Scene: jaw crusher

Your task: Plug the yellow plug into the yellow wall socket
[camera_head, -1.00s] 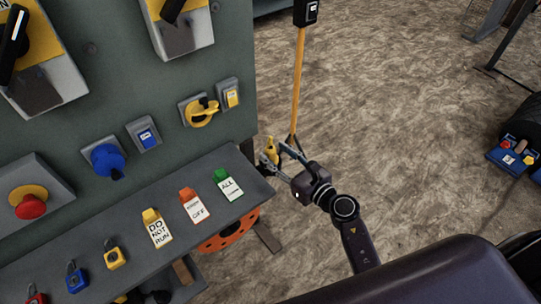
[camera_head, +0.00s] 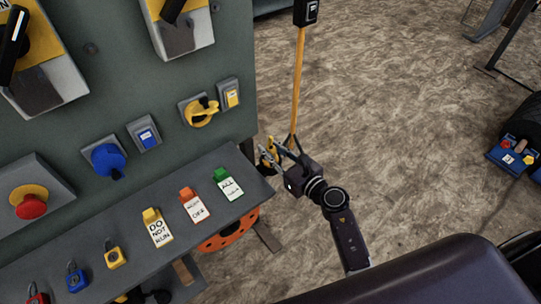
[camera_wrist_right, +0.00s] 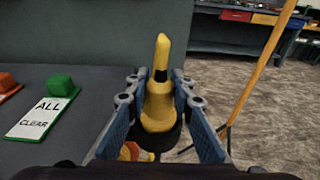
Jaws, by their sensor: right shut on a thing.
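My right gripper (camera_head: 272,154) is just off the right end of the panel's shelf. It is shut on the yellow plug (camera_wrist_right: 158,90), which sits between its two blue-padded fingers in the right wrist view, its narrow end pointing up in that picture. In the head view the plug (camera_head: 267,146) is small and partly hidden by the fingers. The yellow wall socket (camera_head: 203,112) is on the grey-green panel, above and left of the gripper, apart from the plug. Its yellow cover has a dark part on it. My left gripper is not in view.
The shelf (camera_head: 130,236) holds a green tag (camera_head: 229,186), other tags and several padlocks. A blue socket (camera_head: 105,160) is left of the yellow one. A yellow pole (camera_head: 297,80) stands behind the gripper. The floor (camera_head: 420,130) to the right is mostly clear.

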